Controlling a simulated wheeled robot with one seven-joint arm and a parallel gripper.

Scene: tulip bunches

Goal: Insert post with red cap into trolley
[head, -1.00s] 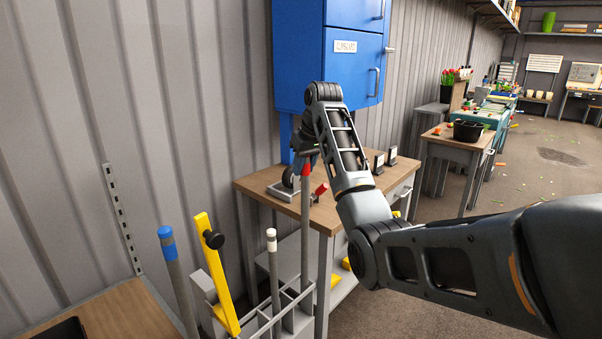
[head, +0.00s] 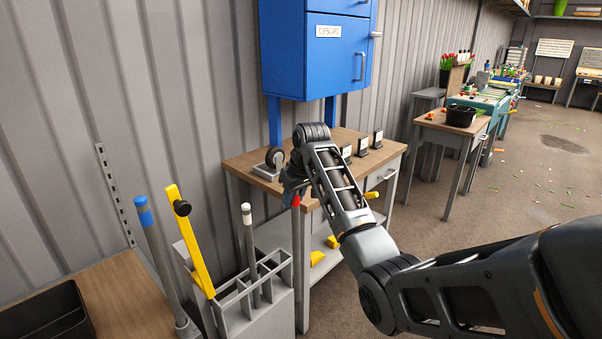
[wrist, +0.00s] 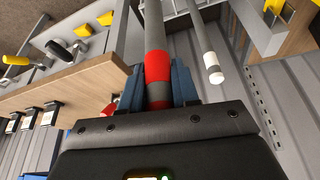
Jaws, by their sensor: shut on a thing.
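The post with the red cap (head: 295,201) is in my gripper (head: 295,183). In the wrist view the red band (wrist: 157,66) sits between the blue fingers (wrist: 160,88), which are shut on it, and the grey shaft runs away toward the top. In the head view my gripper and arm hide part of the post, and its lower end cannot be made out. The grey trolley (head: 272,312) has open compartments and stands left of my gripper. A white-capped post (head: 248,235) stands in it; this post also shows in the wrist view (wrist: 207,52), right of the held one.
A wooden-topped bench (head: 245,163) stands close behind my gripper, below a blue cupboard (head: 325,60). A yellow bar (head: 188,235) with a black knob and a blue-capped post (head: 152,235) lean at the left. A black tray (head: 45,318) lies on the left table.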

